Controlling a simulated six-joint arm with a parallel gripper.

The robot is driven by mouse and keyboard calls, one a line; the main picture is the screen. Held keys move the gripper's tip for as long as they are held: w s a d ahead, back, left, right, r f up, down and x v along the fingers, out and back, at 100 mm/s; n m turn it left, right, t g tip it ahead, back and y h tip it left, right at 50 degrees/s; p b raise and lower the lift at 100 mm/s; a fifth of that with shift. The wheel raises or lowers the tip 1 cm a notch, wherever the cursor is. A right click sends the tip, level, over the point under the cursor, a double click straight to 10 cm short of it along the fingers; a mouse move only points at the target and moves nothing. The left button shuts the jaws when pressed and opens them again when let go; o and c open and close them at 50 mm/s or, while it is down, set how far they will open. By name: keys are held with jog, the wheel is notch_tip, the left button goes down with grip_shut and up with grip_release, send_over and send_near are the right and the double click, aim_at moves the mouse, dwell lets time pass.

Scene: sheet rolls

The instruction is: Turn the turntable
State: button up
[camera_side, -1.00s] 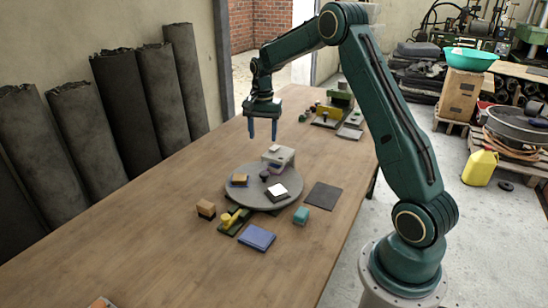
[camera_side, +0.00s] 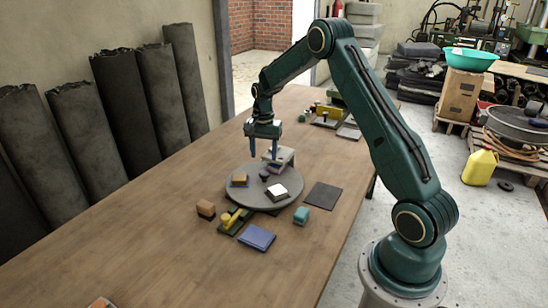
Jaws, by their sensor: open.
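The round grey turntable (camera_side: 255,199) lies on the wooden table. On it are a yellow-topped block (camera_side: 239,179), a white-topped dark block (camera_side: 277,192) and a small dark knob (camera_side: 264,176). A pale grey block-like piece (camera_side: 287,156) stands at its back right edge. My gripper (camera_side: 263,155) is open, its two blue fingers pointing down above the back part of the turntable. The right finger overlaps the pale piece in the picture; I cannot tell whether they touch. I see nothing held between the fingers.
In front of the turntable are a tan block (camera_side: 206,210), a green piece with a yellow handle (camera_side: 231,219), a blue pad (camera_side: 257,237) and a teal block (camera_side: 301,215). A dark flat square (camera_side: 323,196) lies to the right. The table's left side is clear.

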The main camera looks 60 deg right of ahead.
aim_at(264, 173)
notch_tip(264, 173, down, 7)
jog(key=shift+f, duration=0.2)
dwell(0.4)
grip_shut()
